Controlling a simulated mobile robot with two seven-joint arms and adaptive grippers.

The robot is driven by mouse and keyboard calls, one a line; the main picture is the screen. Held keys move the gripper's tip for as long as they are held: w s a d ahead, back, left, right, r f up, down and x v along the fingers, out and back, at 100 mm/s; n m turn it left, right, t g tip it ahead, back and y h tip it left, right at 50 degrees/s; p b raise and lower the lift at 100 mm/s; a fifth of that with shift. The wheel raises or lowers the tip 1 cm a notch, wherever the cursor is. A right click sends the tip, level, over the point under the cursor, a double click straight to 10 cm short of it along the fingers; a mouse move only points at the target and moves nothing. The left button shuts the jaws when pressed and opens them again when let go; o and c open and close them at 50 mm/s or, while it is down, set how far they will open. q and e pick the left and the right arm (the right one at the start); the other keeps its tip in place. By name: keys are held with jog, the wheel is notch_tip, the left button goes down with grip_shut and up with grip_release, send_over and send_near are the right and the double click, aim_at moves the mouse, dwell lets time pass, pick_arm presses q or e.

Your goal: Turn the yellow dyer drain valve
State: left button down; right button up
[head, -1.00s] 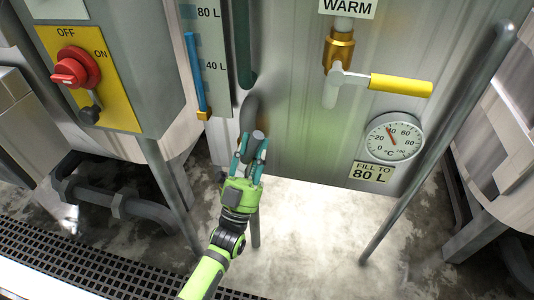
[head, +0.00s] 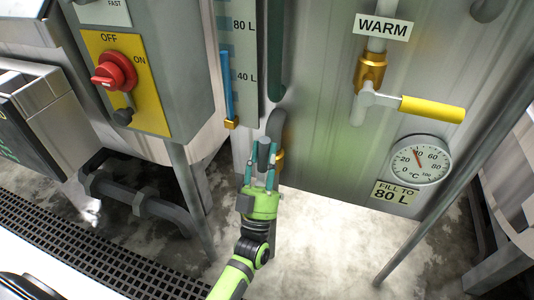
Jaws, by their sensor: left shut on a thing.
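The drain valve sits low on the steel dyer's front, where a grey pipe curves down to a brass fitting (head: 281,160). My left gripper (head: 262,157) is at this valve, in front of the pipe. Its two teal fingers are shut on the grey drain valve handle (head: 264,145), whose end shows between the fingertips. The rest of the handle and the lower pipe are partly hidden behind my gripper. My right gripper is not in view.
Above right is the WARM valve with a yellow lever (head: 432,109), pointing right. A dial thermometer (head: 420,160) and a level gauge (head: 229,82) flank the drain. A red switch (head: 114,71) is on the yellow panel at left. A slanting grey leg (head: 455,165) stands at right.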

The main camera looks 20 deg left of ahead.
pick_arm(q)
jog(key=c, duration=0.8)
grip_release()
jog(key=shift+d, duration=0.1)
jog(key=v, duration=1.2)
